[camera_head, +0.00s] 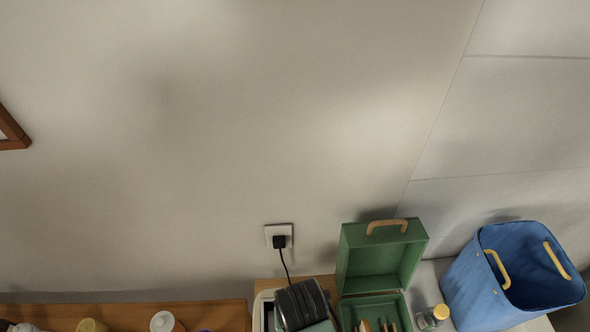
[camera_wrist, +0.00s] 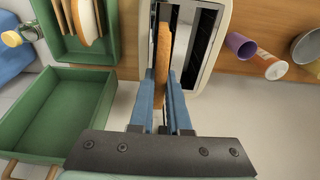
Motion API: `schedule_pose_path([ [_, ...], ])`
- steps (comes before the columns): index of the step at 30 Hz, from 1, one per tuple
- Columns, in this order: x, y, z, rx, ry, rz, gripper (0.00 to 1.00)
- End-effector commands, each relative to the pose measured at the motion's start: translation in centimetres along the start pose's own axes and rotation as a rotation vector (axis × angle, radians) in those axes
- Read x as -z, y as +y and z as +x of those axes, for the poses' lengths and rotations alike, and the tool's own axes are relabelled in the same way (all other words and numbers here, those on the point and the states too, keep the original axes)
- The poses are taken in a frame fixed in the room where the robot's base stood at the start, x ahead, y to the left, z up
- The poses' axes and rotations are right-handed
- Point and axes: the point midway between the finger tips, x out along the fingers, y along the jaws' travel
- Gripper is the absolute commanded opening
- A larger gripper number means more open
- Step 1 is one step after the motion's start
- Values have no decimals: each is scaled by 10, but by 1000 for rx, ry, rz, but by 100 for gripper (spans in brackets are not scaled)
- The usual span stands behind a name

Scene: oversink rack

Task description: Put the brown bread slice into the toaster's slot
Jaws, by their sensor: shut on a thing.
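My gripper (camera_wrist: 166,82) has its blue fingers shut on the brown bread slice (camera_wrist: 162,50), which shows edge-on as a long thin strip in the wrist view. The slice lies lengthwise over the white toaster (camera_wrist: 222,30), in line with its left slot. The right slot (camera_wrist: 204,36) shows dark and uncovered. I cannot tell whether the slice's lower edge is inside the slot or above it. In the head view, only the pale edge of the toaster (camera_head: 258,312) shows beside my dark arm, and the slice is hidden.
An open green box (camera_wrist: 112,50) with bread slices (camera_wrist: 88,20) stands left of the toaster in the wrist view. A purple cup (camera_wrist: 240,45), another cup (camera_wrist: 270,64) and a metal bowl (camera_wrist: 306,46) stand right. A blue basket (camera_head: 490,300) and a jar (camera_head: 432,318) stand farther right in the head view.

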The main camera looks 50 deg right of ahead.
Motion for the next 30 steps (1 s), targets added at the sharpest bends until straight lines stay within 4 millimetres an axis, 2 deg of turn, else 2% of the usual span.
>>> schedule_pose_path([
  [12, -5, -1, 46, 1, 0, 0, 0],
  [25, -6, -1, 54, 1, 2, 0, 0],
  [26, -6, -1, 53, 1, 2, 0, 20],
  [30, -6, -1, 53, 1, 2, 0, 45],
])
